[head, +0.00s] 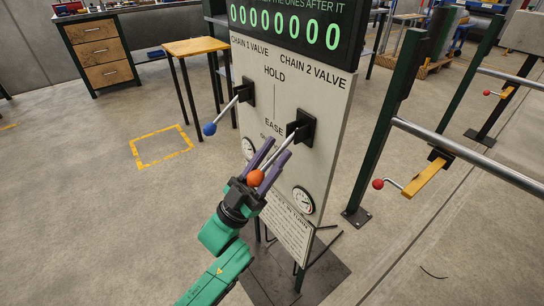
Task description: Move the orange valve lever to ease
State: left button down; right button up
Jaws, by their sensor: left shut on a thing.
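The orange valve lever (255,178) is the right-hand lever on the panel (325,140), under the words CHAIN 2 VALVE. Its metal rod runs from a black mount (302,127) down and left to an orange ball. My left gripper (268,168) is shut on this lever, its purple fingers on either side of the ball and rod. The lever with the blue ball (210,129) sits to the left under CHAIN 1 VALVE and also points down and left. The panel is marked HOLD above and EASE below. My right gripper is not in view.
A green digit display (290,24) tops the panel. Two gauges and a lower sign (287,226) sit below the levers. A dark post and metal rails with a red-ball handle (378,184) stand at right. A wooden-topped table (196,46) stands behind. Floor at left is open.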

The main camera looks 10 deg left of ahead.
pick_arm(q)
jog(key=shift+f, duration=0.1)
jog(key=c, duration=0.5)
grip_release()
jog(key=shift+d, duration=0.1)
jog(key=shift+s+f+y, duration=0.1)
jog(key=shift+f+y, duration=0.15)
jog(key=shift+y, duration=0.05)
jog(key=b+v, duration=0.1)
jog(key=v, duration=1.3)
jog(key=shift+b, duration=0.35)
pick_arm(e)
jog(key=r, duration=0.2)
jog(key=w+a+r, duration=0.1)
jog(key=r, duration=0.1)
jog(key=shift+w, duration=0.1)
